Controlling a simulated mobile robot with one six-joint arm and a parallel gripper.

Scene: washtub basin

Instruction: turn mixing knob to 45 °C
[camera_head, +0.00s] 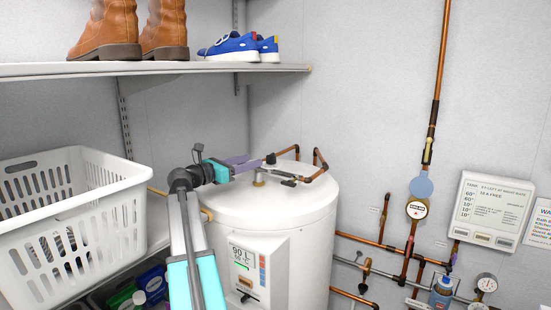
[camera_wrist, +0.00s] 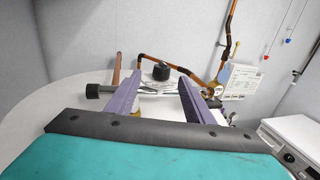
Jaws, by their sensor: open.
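A black knob (camera_wrist: 161,71) stands on the pipe fitting on top of the white tank. It also shows in the head view (camera_head: 270,158), just right of my fingertips. I take it as the mixing knob; no degree marks on it are readable. My gripper (camera_head: 252,163) has purple fingers and is over the tank top. In the wrist view my gripper (camera_wrist: 161,82) is open and empty, its fingers spread either side of the line to the knob. The knob appears beyond the fingertips, apart from them. A second black cap (camera_wrist: 92,91) lies left of the left finger.
Copper pipes (camera_head: 315,164) rise beside the knob on the tank (camera_head: 320,205). A white basket (camera_head: 90,168) stands left of my arm. A shelf (camera_head: 200,67) with boots and blue shoes is above. A wall panel (camera_head: 492,207) hangs at right.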

